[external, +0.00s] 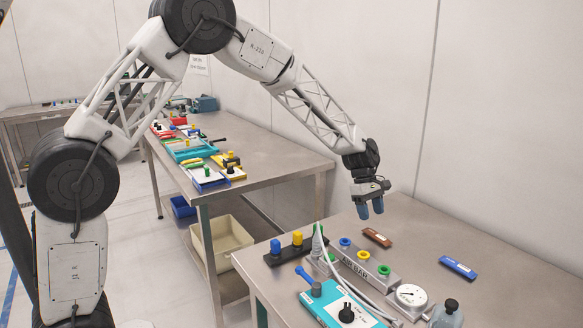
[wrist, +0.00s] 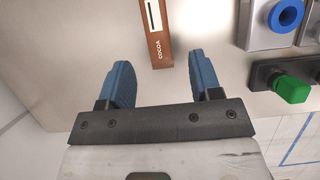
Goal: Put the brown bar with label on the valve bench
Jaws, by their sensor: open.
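The brown bar (external: 377,237) lies flat on the near metal bench (external: 510,240), behind the air bar. In the wrist view the brown bar (wrist: 158,38) shows a "COCOA" label and runs out of the top edge. My gripper (external: 371,208) is above the bench, just left of the brown bar. In the wrist view its two blue fingers (wrist: 160,82) are apart, with nothing between them. The near end of the bar lies just beyond the fingertips. The near bench carries the air bar and gauge; no label naming it the valve bench is readable.
A blue bar (external: 458,268) lies to the right. The grey air bar (external: 355,262) with coloured ports, a pressure gauge (external: 411,295), a teal device (external: 335,306) and a hose stand in front. A second bench (external: 270,148) at the back left holds several coloured parts.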

